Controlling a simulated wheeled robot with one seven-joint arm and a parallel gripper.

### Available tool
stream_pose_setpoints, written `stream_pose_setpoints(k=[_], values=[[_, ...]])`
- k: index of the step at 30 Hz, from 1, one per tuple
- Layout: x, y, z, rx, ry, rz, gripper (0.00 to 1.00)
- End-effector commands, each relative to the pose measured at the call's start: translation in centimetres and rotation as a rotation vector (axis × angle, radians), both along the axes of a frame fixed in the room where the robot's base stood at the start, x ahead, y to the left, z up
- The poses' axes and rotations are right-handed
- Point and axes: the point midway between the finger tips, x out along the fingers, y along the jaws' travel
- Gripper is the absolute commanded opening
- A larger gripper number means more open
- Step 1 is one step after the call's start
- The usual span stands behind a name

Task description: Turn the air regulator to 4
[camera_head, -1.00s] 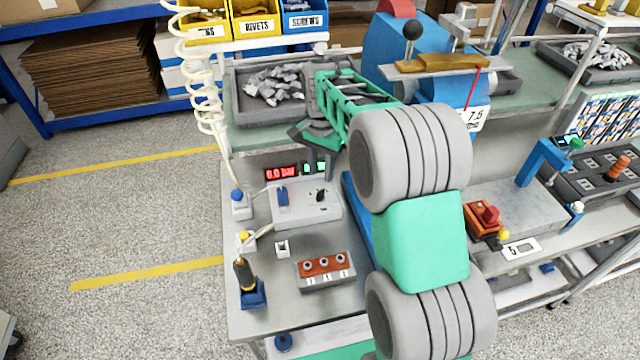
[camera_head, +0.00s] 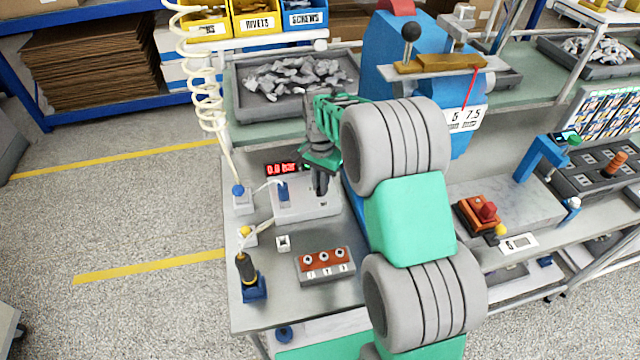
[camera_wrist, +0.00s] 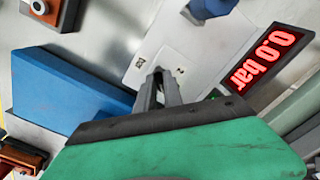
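The red display (camera_head: 281,169) reads 0.0 bar at the back of the bench; it also shows in the wrist view (camera_wrist: 268,57). In front of it is a pale grey box (camera_head: 290,208) with a blue part (camera_head: 283,190) at its left. The box's top (camera_wrist: 190,45) carries small dark marks in the wrist view, too small to read surely. My gripper (camera_head: 320,190) points down over the box's right part, where its fingers hide the dark knob. In the wrist view the fingertips (camera_wrist: 158,74) are close together at the box top; whether they hold the knob is hidden.
A red block with several round buttons (camera_head: 325,265) sits in front of the box. A blue-based tool holder (camera_head: 252,286) and a white fitting with a coiled hose (camera_head: 241,200) stand at the left. A blue machine (camera_head: 385,75) rises behind my arm.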

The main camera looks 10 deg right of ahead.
Motion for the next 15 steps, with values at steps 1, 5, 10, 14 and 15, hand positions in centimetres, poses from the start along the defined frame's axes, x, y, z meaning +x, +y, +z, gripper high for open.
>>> stream_pose_setpoints(k=[1, 5, 10, 14, 15], values=[[0.01, -0.01, 0.02, 0.000, 0.000, 0.000, 0.07], [0.01, -0.01, 0.02, 0.000, 0.000, 0.000, 0.00], [0.01, -0.02, 0.03, 0.000, 0.000, 0.000, 0.00], [0.01, -0.01, 0.04, 0.000, 0.000, 0.000, 0.00], [0.01, -0.01, 0.04, 0.000, 0.000, 0.000, 0.00]])
